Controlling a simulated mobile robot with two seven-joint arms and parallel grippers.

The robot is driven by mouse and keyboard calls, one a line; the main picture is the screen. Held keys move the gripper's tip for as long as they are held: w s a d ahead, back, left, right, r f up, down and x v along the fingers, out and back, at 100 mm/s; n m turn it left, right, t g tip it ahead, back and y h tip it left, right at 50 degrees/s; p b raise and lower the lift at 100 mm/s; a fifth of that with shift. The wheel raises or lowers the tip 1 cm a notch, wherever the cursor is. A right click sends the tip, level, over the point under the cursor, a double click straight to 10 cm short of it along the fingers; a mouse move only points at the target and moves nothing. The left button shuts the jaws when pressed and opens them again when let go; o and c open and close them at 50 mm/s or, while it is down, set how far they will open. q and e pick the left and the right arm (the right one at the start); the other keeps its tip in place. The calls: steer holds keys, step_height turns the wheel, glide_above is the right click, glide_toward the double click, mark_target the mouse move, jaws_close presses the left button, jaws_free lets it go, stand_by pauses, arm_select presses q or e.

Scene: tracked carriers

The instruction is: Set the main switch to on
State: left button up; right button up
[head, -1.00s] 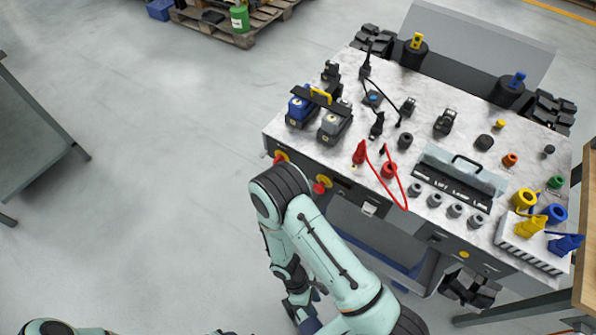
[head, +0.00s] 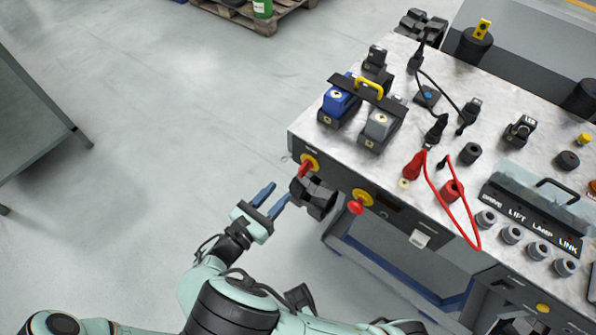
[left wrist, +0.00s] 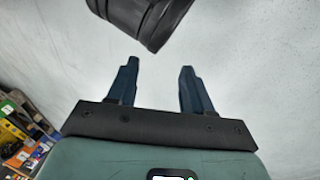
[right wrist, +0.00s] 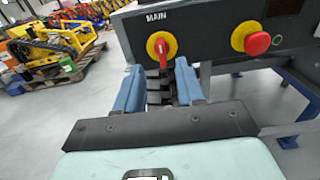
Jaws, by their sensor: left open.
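The main switch (head: 309,162) is a red handle on a round yellow plate at the left end of the carrier's front panel. In the right wrist view the main switch (right wrist: 162,47) sits under the word MAIN, its handle roughly upright. My right gripper (head: 277,191) is open and empty, its blue fingers pointing at the switch from a short distance. In the right wrist view the right gripper's fingertips (right wrist: 158,67) lie either side of the handle's lower end, with no contact visible. My left gripper (left wrist: 157,70) is open and empty, out of the head view.
A red mushroom button (head: 357,206) on a yellow plate sits right of the switch. A black track part (head: 313,197) lies just below the switch. A black rounded part (left wrist: 148,18) is ahead of the left fingers. Batteries (head: 340,101) and a red cable (head: 450,200) are on top.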

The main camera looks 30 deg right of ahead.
mark_target(300, 171)
steer(key=b+x, duration=0.1)
steer(key=x, duration=0.7)
steer(key=shift+f+b, duration=0.15)
steer(key=shift+b, duration=0.15)
arm_select(q)
steer(key=shift+w+a+f+t, duration=0.15)
steer(key=shift+w+a+f, duration=0.2)
steer(key=shift+w+f, duration=0.2)
steer(key=shift+w+a+f+t, duration=0.15)
steer(key=shift+w+a+f, duration=0.25)
steer(key=shift+f, duration=0.25)
arm_select(e)
steer(key=shift+w+d, duration=0.15)
steer(key=shift+d, duration=0.35)
jaws_close()
